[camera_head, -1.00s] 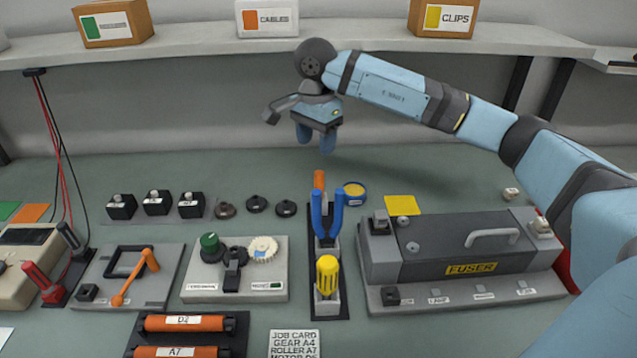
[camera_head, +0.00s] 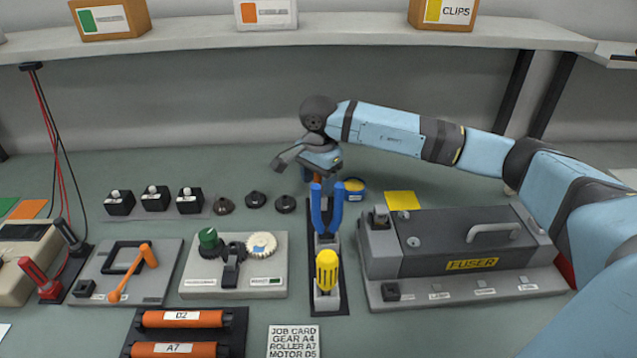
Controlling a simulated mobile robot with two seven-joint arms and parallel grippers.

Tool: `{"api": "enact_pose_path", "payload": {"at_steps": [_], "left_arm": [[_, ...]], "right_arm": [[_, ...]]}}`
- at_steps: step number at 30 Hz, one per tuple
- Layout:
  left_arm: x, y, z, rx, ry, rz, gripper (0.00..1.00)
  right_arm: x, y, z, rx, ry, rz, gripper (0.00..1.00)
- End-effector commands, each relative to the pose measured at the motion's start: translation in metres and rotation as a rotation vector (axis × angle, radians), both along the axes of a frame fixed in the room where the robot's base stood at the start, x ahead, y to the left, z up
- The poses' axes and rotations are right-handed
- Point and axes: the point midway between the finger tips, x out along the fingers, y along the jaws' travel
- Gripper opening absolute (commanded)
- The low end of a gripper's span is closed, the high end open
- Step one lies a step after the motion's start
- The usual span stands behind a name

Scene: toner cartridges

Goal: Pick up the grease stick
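An orange stick (camera_head: 317,181), which looks like the grease stick, stands at the back of the narrow tool rack (camera_head: 343,296). Only a sliver of it shows behind the blue-handled pliers (camera_head: 327,215). My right gripper (camera_head: 320,176) comes in from the right and points down over the stick's top. Its fingertips are mostly hidden by the pliers handles and its own body, so whether it touches or grips the stick cannot be told. My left gripper is not in view.
A yellow-handled screwdriver (camera_head: 327,273) stands at the rack's front. A small yellow-topped tin (camera_head: 354,188) is close to the right of my gripper. The fuser unit (camera_head: 450,245) stands right of the rack, dark round parts (camera_head: 256,200) lie left. The shelf (camera_head: 300,43) runs behind.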

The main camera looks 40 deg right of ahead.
Motion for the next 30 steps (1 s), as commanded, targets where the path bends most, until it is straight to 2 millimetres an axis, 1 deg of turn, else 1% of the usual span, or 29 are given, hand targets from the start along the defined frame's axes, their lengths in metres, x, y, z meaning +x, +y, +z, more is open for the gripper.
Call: {"api": "enact_pose_path", "payload": {"at_steps": [3,4,5,6,8,9,10,11,19,23,26,29,30], "left_arm": [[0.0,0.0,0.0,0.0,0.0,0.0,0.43],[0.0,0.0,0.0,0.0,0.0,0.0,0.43],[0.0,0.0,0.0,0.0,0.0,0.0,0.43],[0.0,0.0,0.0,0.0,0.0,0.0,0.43],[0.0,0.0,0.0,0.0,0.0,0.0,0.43],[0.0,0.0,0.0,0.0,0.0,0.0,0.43],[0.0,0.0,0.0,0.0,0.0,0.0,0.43],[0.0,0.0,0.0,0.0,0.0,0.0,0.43],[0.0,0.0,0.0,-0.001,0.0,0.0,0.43],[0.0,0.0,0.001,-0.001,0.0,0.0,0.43],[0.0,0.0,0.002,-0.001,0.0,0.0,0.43],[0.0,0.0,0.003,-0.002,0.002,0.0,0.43],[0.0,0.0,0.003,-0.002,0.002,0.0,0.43]], "right_arm": [[0.0,0.0,0.001,0.0,-0.001,0.0,0.54],[0.0,0.0,0.001,0.0,-0.001,0.0,0.49],[0.0,0.0,0.001,0.0,-0.001,0.0,0.42],[0.0,0.0,0.001,0.0,-0.001,0.0,0.33],[0.0,0.0,0.001,0.0,-0.001,0.0,0.19],[0.0,0.0,0.001,0.0,0.0,0.0,0.1],[0.0,0.0,0.001,0.0,-0.001,0.0,0.03],[0.0,0.0,0.001,0.0,-0.001,0.0,0.0],[0.0,0.0,0.002,0.0,-0.001,0.0,0.0],[0.001,0.0,0.008,0.0,-0.002,0.0,0.0],[0.001,0.0,0.018,0.001,-0.004,0.0,0.0],[0.001,0.0,0.034,0.001,-0.003,0.0,0.0],[0.001,0.0,0.042,0.0,-0.005,0.0,0.0]]}}
